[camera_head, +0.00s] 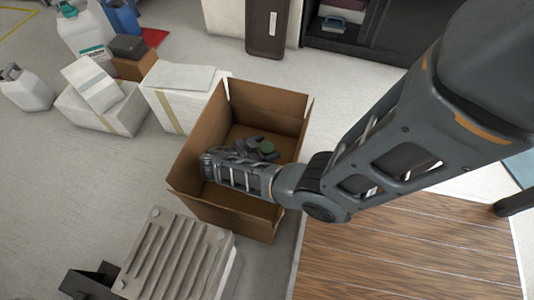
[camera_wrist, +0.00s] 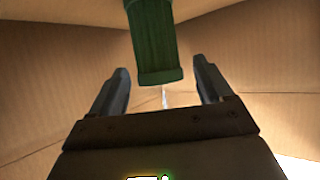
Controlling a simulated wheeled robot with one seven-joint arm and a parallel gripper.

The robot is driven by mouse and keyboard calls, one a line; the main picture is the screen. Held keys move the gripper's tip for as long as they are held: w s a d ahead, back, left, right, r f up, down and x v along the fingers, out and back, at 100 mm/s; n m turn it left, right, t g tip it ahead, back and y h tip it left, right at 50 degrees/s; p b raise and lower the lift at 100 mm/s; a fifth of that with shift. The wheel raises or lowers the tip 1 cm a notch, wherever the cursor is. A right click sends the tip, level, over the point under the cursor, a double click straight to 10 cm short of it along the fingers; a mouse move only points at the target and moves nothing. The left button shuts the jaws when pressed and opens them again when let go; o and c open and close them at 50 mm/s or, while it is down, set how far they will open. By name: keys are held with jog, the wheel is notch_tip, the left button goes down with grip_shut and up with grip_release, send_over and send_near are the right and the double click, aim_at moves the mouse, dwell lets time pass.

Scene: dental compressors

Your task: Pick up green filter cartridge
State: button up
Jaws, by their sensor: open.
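The green filter cartridge (camera_wrist: 155,45) is a dark green ribbed block in the wrist view. It stands at the top centre, just ahead of and between my fingertips. My gripper (camera_wrist: 165,82) is open, with one finger on each side of the cartridge's near end and a gap on both sides. In the head view my gripper (camera_head: 257,147) reaches down inside an open cardboard box (camera_head: 205,138).
The box walls stand close around my gripper. White boxes (camera_head: 183,110) stand behind it to the left, with white jugs (camera_head: 28,88) beyond. A grey ribbed unit (camera_head: 175,255) stands in front. A wooden surface (camera_head: 400,255) lies at right.

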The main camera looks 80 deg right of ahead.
jog(key=shift+s+d+f, duration=0.25)
jog(key=shift+d, duration=0.05)
jog(key=c, duration=1.1)
